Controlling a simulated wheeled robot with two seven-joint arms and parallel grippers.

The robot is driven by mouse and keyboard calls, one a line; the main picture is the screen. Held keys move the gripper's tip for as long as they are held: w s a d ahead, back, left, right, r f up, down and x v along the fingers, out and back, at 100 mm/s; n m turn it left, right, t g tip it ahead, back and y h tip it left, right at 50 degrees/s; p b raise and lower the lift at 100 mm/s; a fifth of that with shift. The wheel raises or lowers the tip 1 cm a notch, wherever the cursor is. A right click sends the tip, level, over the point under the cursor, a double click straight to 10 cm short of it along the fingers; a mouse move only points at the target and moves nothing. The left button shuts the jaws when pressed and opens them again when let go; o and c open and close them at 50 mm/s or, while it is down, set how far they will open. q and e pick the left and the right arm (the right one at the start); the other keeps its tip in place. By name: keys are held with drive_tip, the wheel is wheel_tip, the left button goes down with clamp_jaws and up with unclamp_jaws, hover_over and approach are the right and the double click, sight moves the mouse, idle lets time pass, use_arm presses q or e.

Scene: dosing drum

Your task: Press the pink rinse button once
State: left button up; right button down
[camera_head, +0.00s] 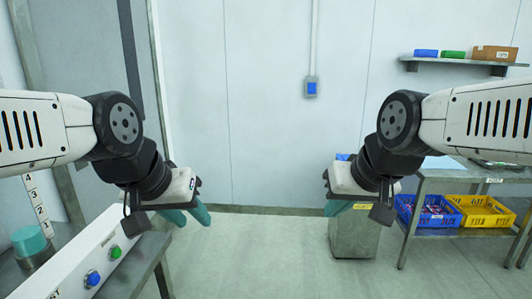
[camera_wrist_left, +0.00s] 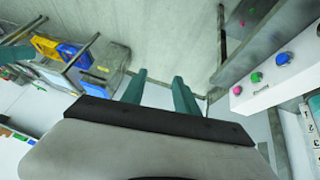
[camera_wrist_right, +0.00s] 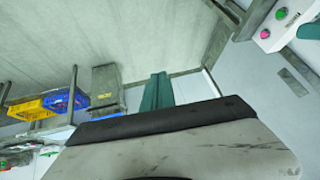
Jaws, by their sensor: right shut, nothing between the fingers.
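The pink button (camera_wrist_left: 237,90) sits on a white control panel (camera_wrist_left: 265,97), beside a green button (camera_wrist_left: 256,77) and a blue button (camera_wrist_left: 283,58). The pink button also shows in the right wrist view (camera_wrist_right: 265,34). In the head view I see the green and blue buttons on the panel at lower left; the pink one is hidden, apparently behind my left gripper. My left gripper (camera_head: 190,214) is open and empty, in the air to the right of the panel. My right gripper (camera_head: 336,207) is shut and empty, far right of the panel.
A teal cylinder (camera_head: 29,241) stands beside the panel on the left bench. A grey bin (camera_head: 354,237) stands beyond my right gripper. A metal table (camera_head: 450,185) at right has blue and yellow crates below. The floor between is clear.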

drive_tip(key=s, duration=0.2)
drive_tip(key=shift+s+d+f, duration=0.25)
drive_tip(key=shift+s+d, duration=0.05)
drive_tip(key=shift+d, duration=0.1)
use_arm(q)
drive_tip(key=shift+c, duration=0.5)
clamp_jaws()
drive_tip(key=w+a+f+n+g+y, duration=0.1)
drive_tip(key=w+a+f+g+y, duration=0.2)
drive_tip(key=w+f, duration=0.55)
drive_tip(key=w+a+f+g+y, duration=0.1)
drive_tip(key=w+a+f+g, duration=0.2)
drive_tip(key=w+a+f, duration=0.35)
drive_tip(key=w+a+f+m+y, duration=0.1)
drive_tip(key=w+a+y, duration=0.4)
drive_tip(key=w+y, duration=0.2)
drive_tip(key=shift+w+f+t+y, duration=0.2)
drive_tip(key=shift+w+t+y, duration=0.1)
drive_tip(key=shift+w, duration=0.7)
